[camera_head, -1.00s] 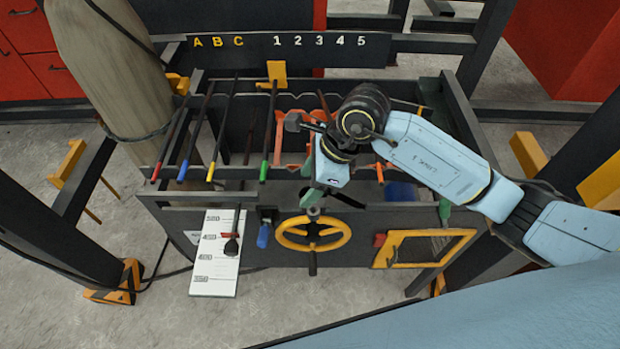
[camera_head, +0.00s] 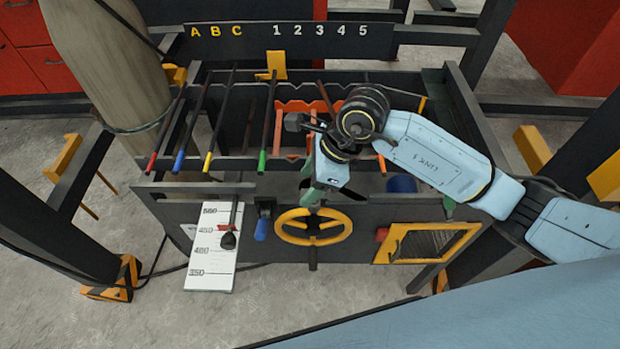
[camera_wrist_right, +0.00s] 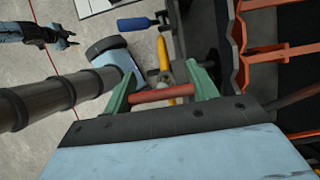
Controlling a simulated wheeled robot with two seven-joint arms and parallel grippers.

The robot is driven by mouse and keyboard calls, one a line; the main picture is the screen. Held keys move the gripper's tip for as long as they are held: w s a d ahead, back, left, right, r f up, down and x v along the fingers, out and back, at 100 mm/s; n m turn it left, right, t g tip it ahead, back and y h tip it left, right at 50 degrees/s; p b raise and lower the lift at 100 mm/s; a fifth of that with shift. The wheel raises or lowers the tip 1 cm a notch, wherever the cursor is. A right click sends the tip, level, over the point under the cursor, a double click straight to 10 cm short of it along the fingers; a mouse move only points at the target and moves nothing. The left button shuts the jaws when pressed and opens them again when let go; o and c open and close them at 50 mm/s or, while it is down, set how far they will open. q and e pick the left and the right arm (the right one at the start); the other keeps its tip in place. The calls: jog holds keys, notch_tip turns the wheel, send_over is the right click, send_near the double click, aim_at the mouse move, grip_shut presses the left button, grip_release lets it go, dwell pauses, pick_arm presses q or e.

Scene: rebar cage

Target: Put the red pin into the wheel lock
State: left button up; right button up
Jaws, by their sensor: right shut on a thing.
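My right gripper (camera_head: 312,198) is above and behind the yellow handwheel (camera_head: 345,228) on the front panel, fingers pointing down. In the right wrist view, its green fingers (camera_wrist_right: 162,94) are shut on the red pin (camera_wrist_right: 160,95), which lies crosswise between them. The pin cannot be made out in the head view. Part of the yellow wheel shows beyond the pin in the wrist view (camera_wrist_right: 163,55). The wheel lock's hole is not clearly visible. What looks like my left gripper (camera_wrist_right: 65,39) is small at the wrist view's upper left; its jaw state is unclear.
Several rods with coloured tips lie across the frame behind the panel. A blue handle (camera_head: 262,230) and a white scale board (camera_head: 213,265) are left of the wheel. A yellow-framed mesh window (camera_head: 385,250) is at the right. Orange notched racks (camera_head: 305,106) stand behind my gripper.

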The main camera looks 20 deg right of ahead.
jog(key=shift+b, duration=0.55)
dwell(1.1)
jog(key=shift+f+b, duration=2.8)
jog(key=shift+f, duration=0.1)
jog(key=shift+r, duration=0.1)
jog(key=shift+r+p, duration=1.65)
jog(key=shift+r, duration=0.85)
jog(key=shift+b, duration=0.7)
